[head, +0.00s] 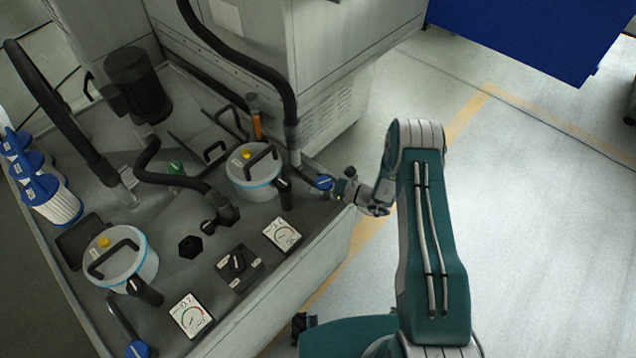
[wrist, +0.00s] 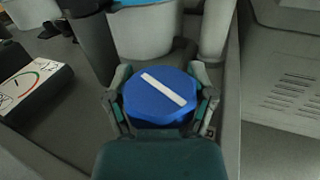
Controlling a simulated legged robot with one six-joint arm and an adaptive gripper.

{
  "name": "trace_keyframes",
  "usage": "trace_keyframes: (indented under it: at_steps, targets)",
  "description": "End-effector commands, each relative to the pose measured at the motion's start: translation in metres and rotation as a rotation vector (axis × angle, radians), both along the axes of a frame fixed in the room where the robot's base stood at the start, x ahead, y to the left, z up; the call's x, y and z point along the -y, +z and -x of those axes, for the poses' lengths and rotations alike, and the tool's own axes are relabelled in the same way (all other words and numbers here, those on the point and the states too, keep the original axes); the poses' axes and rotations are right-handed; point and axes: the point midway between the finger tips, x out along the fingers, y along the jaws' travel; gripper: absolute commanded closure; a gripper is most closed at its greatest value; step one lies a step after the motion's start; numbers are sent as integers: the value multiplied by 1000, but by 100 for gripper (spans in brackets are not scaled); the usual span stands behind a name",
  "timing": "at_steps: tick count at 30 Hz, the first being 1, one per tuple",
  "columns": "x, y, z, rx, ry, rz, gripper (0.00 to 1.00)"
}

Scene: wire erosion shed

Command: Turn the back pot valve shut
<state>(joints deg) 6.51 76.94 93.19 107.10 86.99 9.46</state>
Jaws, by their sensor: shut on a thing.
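The back pot valve has a blue faceted knob (head: 322,182) beside the back pot (head: 262,192), at the foot of an upright grey pipe. In the wrist view the knob (wrist: 150,108) fills the middle, and a white bar on its face slants from upper left to lower right. My gripper (head: 338,188) reaches in from the right. Its two fingers sit on either side of the knob, shut on it.
The front pot (head: 146,268) stands lower left, with another blue valve knob (head: 138,349) near it. Two dial gauges (head: 282,235) (head: 191,316) and a black selector switch (head: 238,263) sit along the tank's front. A black hose (head: 262,72) rises behind the back pot. Floor at right is clear.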

Motion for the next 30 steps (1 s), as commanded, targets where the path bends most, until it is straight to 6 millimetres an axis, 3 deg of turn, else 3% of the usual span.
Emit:
trace_keyframes:
  at_steps: [18, 30]
  targets:
    - [4, 1, -8, 2, -549, 2, 76]
    - [9, 1, -10, 5, -737, -1, 76]
